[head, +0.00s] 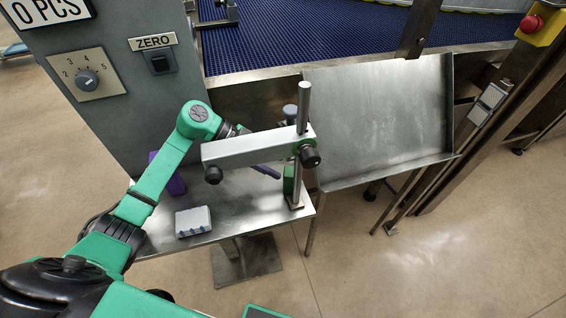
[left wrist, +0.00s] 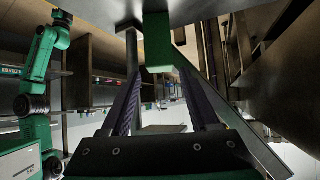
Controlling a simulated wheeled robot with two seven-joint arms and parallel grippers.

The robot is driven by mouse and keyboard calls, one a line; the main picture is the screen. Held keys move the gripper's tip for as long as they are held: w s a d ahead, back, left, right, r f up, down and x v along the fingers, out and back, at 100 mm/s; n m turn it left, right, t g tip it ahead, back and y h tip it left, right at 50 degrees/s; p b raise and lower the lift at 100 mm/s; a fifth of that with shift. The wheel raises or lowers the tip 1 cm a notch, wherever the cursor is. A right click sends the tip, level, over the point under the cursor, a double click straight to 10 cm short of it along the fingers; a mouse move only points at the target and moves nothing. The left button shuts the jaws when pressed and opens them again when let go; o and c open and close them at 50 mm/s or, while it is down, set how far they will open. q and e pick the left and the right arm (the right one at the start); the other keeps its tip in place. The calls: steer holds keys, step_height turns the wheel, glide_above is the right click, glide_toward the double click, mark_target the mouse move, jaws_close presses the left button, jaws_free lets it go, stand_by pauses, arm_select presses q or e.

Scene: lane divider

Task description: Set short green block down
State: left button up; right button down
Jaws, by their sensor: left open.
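A short green block (head: 288,178) stands on the small metal table (head: 240,222), beside the upright post of a stand. It is partly hidden by the post in the head view. My left gripper (head: 268,171) is mostly hidden behind the stand's grey crossbar, with a dark finger showing below it. In the left wrist view the gripper's two dark ribbed fingers (left wrist: 160,98) are spread wide apart. The green block (left wrist: 157,45) shows beyond them, between their lines, against the metal surface. The gripper is open and no finger visibly touches the block. My right gripper is not in view.
The stand's crossbar (head: 250,149) and post (head: 303,110) are close to my left gripper. A purple block (head: 168,178) and a pale box (head: 193,221) stand on the table's left part. A sloping metal tray (head: 380,115) is to the right. A blue belt (head: 350,35) runs behind.

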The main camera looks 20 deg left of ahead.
arm_select(q)
steer(key=p+v, duration=0.3)
steer(key=v, duration=0.5)
steer(key=shift+a, duration=0.15)
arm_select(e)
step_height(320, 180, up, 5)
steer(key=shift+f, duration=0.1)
arm_select(q)
steer(key=shift+r, duration=0.1)
